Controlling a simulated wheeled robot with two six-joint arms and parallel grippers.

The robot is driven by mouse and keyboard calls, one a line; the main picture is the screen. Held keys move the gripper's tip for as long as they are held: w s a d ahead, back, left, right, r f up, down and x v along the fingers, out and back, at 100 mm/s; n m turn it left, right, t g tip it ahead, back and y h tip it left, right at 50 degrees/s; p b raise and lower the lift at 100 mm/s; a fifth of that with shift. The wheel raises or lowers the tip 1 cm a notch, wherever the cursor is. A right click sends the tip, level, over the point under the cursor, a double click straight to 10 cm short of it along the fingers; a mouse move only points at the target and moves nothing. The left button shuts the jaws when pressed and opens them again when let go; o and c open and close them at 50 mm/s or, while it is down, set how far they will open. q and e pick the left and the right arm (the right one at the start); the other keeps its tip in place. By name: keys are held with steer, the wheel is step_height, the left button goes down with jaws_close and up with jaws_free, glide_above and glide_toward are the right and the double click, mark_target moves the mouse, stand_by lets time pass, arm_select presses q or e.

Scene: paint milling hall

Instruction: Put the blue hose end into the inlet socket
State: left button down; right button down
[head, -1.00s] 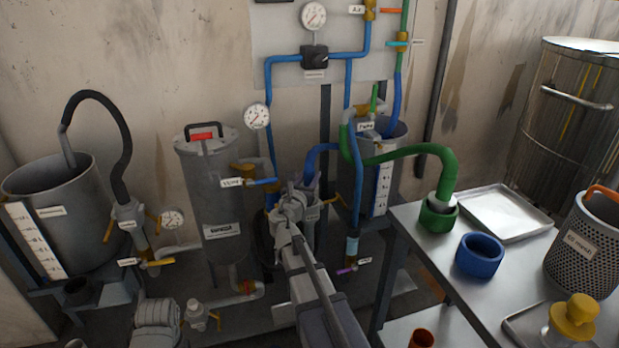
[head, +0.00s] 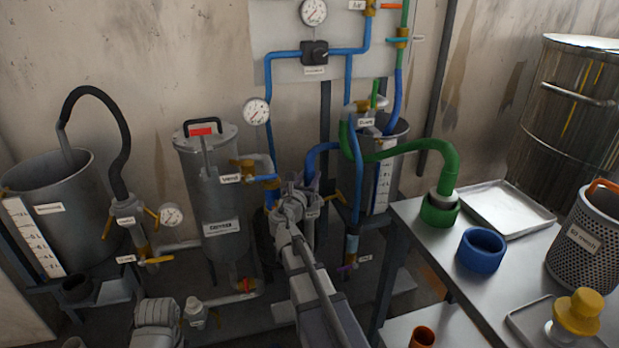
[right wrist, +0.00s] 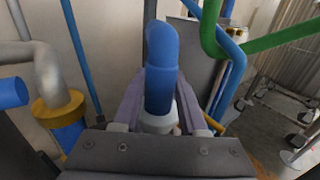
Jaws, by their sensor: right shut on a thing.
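My right gripper (head: 293,202) is in the middle of the head view, beside a grey fitting (head: 312,213) with a small label. In the right wrist view its fingers (right wrist: 158,112) are shut on the pale collar (right wrist: 158,123) of the blue hose end. The blue hose (right wrist: 162,75) rises from the collar and bends away; it also shows in the head view (head: 322,148). The lower tip of the hose end is hidden by the gripper. I cannot make out the inlet socket clearly or tell whether the hose end touches it. My left gripper is not in view.
A green hose (head: 420,148) ends in a green ring (head: 439,211) on the right-hand steel table (head: 420,255). A blue ring (head: 480,252) sits beside it.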

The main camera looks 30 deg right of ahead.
steer(key=shift+f+b, duration=1.3)
steer(key=shift+f, duration=0.1)
steer(key=shift+c, duration=1.8)
jaws_free()
steer(key=v, duration=0.8)
